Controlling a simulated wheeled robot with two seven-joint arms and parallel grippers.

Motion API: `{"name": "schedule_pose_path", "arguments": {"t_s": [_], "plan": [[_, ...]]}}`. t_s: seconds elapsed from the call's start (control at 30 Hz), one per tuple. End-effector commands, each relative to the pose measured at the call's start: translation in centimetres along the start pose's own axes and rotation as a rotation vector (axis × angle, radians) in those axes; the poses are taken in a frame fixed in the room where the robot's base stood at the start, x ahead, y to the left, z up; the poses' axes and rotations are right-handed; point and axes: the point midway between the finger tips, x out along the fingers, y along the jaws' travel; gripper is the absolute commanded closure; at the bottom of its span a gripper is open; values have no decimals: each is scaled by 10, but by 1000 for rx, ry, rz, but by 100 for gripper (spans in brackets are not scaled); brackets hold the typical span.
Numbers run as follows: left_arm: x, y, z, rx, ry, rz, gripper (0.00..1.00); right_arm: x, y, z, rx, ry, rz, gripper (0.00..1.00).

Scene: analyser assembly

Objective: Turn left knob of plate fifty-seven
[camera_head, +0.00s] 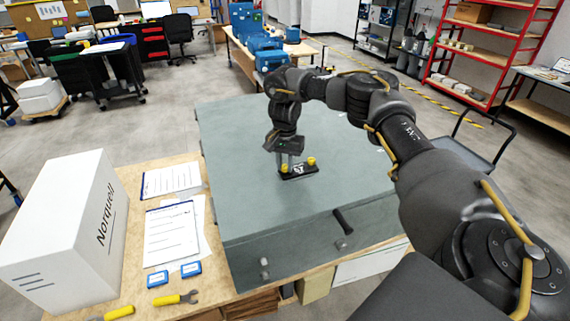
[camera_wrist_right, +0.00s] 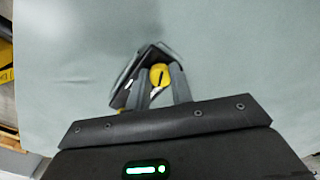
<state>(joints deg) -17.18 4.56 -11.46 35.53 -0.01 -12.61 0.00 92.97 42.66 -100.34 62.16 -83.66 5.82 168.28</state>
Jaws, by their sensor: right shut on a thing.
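A small black plate (camera_head: 298,171) with white marking lies on the grey-green top of a large box-like unit (camera_head: 240,130). It carries two yellow knobs, the left knob (camera_head: 284,168) and the right knob (camera_head: 311,161). My right gripper (camera_head: 289,160) points down over the plate's left part and is shut on the left knob, which its fingers partly hide. In the right wrist view the gripper (camera_wrist_right: 163,88) covers part of the plate (camera_wrist_right: 124,93), and a yellow knob (camera_wrist_right: 160,74) with a dark mark shows between the fingers. My left gripper is out of view.
The unit stands on a wooden table. To the left are a white box (camera_head: 65,225), paper sheets (camera_head: 170,235), blue cases (camera_head: 158,279) and yellow-handled tools (camera_head: 175,299). The unit's top around the plate is clear.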

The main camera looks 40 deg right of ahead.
Motion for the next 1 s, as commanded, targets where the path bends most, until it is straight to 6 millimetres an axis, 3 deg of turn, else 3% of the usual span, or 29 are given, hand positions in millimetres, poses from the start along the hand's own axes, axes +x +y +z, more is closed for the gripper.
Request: {"name": "schedule_pose_path", "arguments": {"t_s": [0.23, 0.27, 0.43, 0.77, 1.0], "plan": [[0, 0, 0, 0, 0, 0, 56, -3, -2, -2, 1, 6, -10, 100], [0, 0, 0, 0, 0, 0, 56, -3, -2, -2, 1, 6, -10, 76], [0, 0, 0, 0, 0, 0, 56, -2, -2, -1, 0, 4, -6, 55], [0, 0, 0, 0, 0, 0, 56, -4, -1, 0, -2, 2, -4, 55], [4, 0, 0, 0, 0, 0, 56, -39, -2, -1, -4, 6, -6, 55]]}}
